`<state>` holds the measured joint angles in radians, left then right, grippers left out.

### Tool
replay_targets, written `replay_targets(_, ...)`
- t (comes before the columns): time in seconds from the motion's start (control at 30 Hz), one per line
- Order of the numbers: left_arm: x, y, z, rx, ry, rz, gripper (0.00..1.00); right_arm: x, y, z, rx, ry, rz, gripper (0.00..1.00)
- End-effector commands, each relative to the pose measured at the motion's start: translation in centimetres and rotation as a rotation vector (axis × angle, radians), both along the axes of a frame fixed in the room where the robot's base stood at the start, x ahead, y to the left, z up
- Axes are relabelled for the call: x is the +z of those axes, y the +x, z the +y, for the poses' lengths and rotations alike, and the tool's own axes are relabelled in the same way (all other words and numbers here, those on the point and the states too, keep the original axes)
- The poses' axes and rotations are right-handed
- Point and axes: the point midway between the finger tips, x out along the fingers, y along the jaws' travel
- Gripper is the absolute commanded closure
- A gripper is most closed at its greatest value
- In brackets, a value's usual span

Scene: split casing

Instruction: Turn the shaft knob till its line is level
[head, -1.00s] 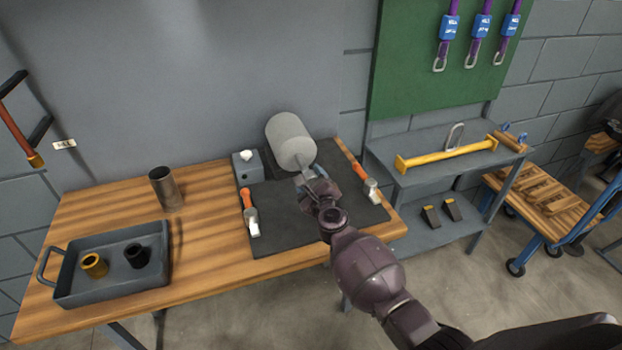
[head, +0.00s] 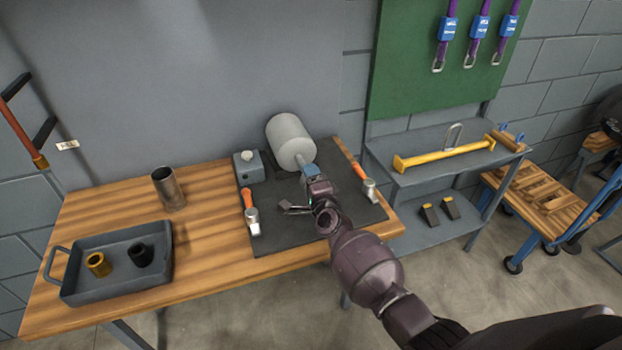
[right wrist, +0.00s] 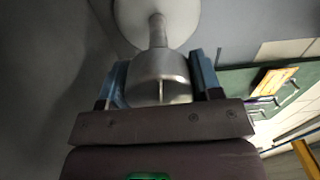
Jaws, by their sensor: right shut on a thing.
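The grey cylinder casing (head: 290,140) stands at the back of the dark mat (head: 285,220). A thin shaft (right wrist: 157,30) joins it to a metal shaft knob (right wrist: 158,68) in the right wrist view. My right gripper (head: 309,170) is shut on the knob, with one blue finger on each side of it. In the head view the gripper mostly hides the knob. A pale line (right wrist: 161,88) on the knob's near face runs up and down in the right wrist picture; its angle to the ground I cannot tell. My left gripper is not in view.
A small grey box (head: 248,167) with a white button sits left of the casing. Orange-handled tools lie left (head: 251,212) and right (head: 364,183) of my gripper. A metal cup (head: 168,189) and a tray (head: 115,290) with two ring-like parts stand further left.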

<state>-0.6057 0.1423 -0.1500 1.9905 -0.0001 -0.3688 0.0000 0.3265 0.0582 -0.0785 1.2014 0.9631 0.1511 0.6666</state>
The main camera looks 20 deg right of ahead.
Motion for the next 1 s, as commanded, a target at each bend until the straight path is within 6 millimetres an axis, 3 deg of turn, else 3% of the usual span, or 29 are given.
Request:
replay_targets(0.3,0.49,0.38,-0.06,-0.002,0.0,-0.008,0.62,-0.04,-0.04,0.0,0.0,-0.106,-0.002,0.65)
replay_targets(0.8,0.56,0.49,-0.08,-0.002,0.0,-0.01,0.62,-0.07,-0.04,0.0,0.0,-0.121,-0.003,0.65)
replay_targets(0.83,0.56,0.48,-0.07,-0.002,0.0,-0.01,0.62,-0.06,-0.04,0.0,0.0,-0.121,-0.003,0.38)
replay_targets(1.0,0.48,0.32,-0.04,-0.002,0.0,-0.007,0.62,-0.03,-0.03,0.0,0.0,-0.121,-0.004,0.16)
